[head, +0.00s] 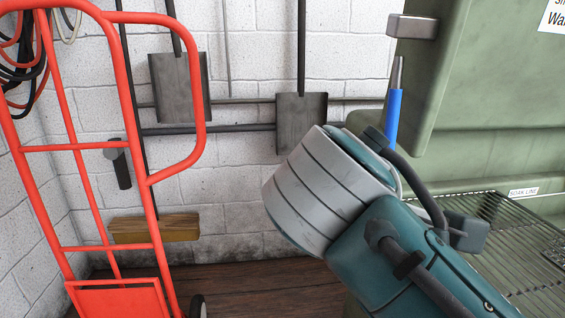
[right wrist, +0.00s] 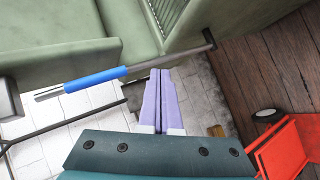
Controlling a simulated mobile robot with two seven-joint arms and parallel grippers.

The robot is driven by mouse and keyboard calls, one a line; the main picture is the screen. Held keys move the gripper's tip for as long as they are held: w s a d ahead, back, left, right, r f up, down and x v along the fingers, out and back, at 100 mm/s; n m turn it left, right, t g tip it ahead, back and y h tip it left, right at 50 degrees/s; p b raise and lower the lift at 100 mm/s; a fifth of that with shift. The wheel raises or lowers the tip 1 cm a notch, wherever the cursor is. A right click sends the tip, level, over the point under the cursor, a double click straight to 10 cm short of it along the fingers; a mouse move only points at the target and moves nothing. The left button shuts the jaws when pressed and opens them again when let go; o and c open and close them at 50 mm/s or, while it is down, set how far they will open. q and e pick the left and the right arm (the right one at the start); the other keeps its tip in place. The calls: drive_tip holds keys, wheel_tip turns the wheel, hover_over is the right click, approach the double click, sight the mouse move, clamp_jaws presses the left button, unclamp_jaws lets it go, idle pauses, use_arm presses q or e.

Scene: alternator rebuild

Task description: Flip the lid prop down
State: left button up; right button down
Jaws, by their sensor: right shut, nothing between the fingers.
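The lid prop is a grey rod with a blue sleeve (head: 394,118). In the head view it stands nearly upright beside the green washer, its tip below a grey bracket (head: 413,27) on the raised lid (head: 455,85). My right arm hides its lower part. In the right wrist view the prop's blue sleeve (right wrist: 96,80) crosses the picture, with a forked end at the left near the bracket (right wrist: 8,100). My right gripper (right wrist: 160,72) is shut and empty, its fingertips close to the rod; I cannot tell whether they touch. My left gripper is out of view.
A wire grate (head: 520,240) lies inside the washer at the right. A red hand truck (head: 150,180) stands at the left, and two shovels (head: 180,88) hang on the white block wall. The wooden floor (head: 240,300) between truck and washer looks clear.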

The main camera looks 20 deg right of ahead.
use_arm(q)
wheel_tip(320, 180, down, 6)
drive_tip(key=b, duration=0.4)
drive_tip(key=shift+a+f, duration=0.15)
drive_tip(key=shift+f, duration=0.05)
use_arm(e)
drive_tip(key=w+a+r+n+t+h, duration=0.2)
drive_tip(key=w+r+h, duration=0.2)
drive_tip(key=w+r, duration=0.2)
drive_tip(key=shift+w+a+r+t, duration=0.15)
drive_tip(key=shift+a+r+t, duration=0.1)
drive_tip(key=shift+r+t, duration=0.1)
drive_tip(key=x, duration=1)
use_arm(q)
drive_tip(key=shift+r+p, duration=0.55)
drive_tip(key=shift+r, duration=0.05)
use_arm(e)
drive_tip(key=shift+s+r, duration=0.1)
drive_tip(key=shift+s, duration=1.95)
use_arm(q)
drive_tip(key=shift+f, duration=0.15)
